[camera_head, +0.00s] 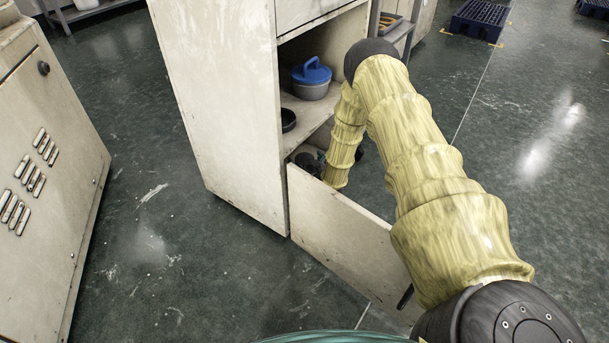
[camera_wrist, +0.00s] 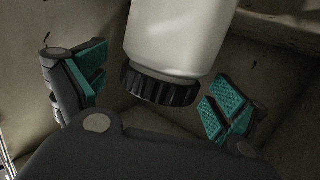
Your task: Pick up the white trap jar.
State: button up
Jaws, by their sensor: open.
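The white trap jar (camera_wrist: 180,38) shows in the wrist view, with a black ribbed cap (camera_wrist: 158,85) at its lower end in the picture. Its far end is cut off by the top edge. My gripper (camera_wrist: 156,90) is open, with a green-padded finger on each side of the jar. Gaps show between both pads and the jar, and nothing is held. In the head view my arm reaches into the lower part of the pale cabinet (camera_head: 225,110), and the jar cannot be made out there.
The cabinet's low front panel (camera_head: 340,225) stands open beside my arm. A grey pot with a blue lid (camera_head: 311,80) and a black dish (camera_head: 288,120) sit on the shelf above. A pale machine cabinet (camera_head: 45,180) stands at left. The floor between is clear.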

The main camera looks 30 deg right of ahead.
jog(key=shift+w, duration=0.3)
jog(key=c, duration=1.6)
jog(key=shift+o, duration=0.2)
jog(key=shift+r, duration=0.1)
